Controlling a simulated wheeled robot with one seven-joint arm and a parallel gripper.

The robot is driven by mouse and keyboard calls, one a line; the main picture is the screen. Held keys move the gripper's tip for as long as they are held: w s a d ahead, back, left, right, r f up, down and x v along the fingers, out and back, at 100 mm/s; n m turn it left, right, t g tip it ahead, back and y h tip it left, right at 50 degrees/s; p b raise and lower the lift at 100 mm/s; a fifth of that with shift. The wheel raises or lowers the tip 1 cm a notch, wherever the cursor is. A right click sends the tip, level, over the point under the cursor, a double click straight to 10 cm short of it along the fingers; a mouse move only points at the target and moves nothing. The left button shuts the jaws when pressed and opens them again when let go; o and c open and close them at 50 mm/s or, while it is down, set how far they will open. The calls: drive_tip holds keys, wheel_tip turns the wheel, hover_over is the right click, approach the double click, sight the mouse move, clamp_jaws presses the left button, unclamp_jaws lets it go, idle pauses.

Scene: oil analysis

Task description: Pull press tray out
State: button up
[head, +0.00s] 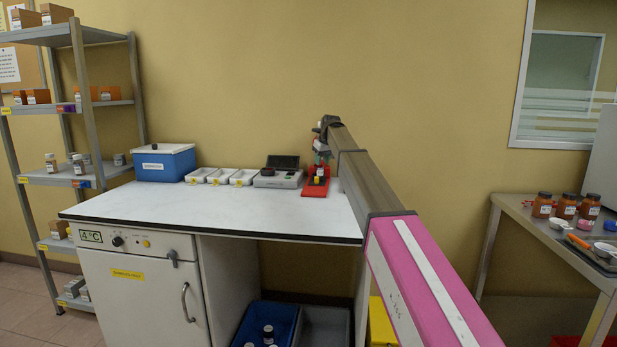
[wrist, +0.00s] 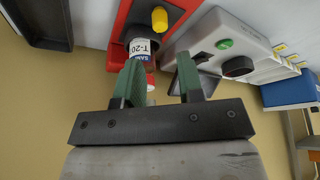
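A red press (head: 315,187) stands on the white worktop near its back right corner. In the wrist view its red body (wrist: 122,32) fills the top middle, with a yellow knob (wrist: 159,18). I cannot clearly tell a separate press tray from the red body. My gripper (wrist: 157,72) is open, its two green fingers apart with nothing seen held between them. The left finger overlaps the bottle in the picture; contact cannot be told.
Next to the press is a grey device (head: 278,180) with a raised dark lid, showing a green button (wrist: 224,44) in the wrist view. White trays (head: 243,177) and a blue box (head: 164,163) stand further left. The worktop's front (head: 230,218) is clear.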

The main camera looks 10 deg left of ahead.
sight(317, 178)
drive_tip(key=x, duration=1)
drive_tip(key=shift+w+a+f, duration=0.2)
drive_tip(key=shift+w+f, duration=0.1)
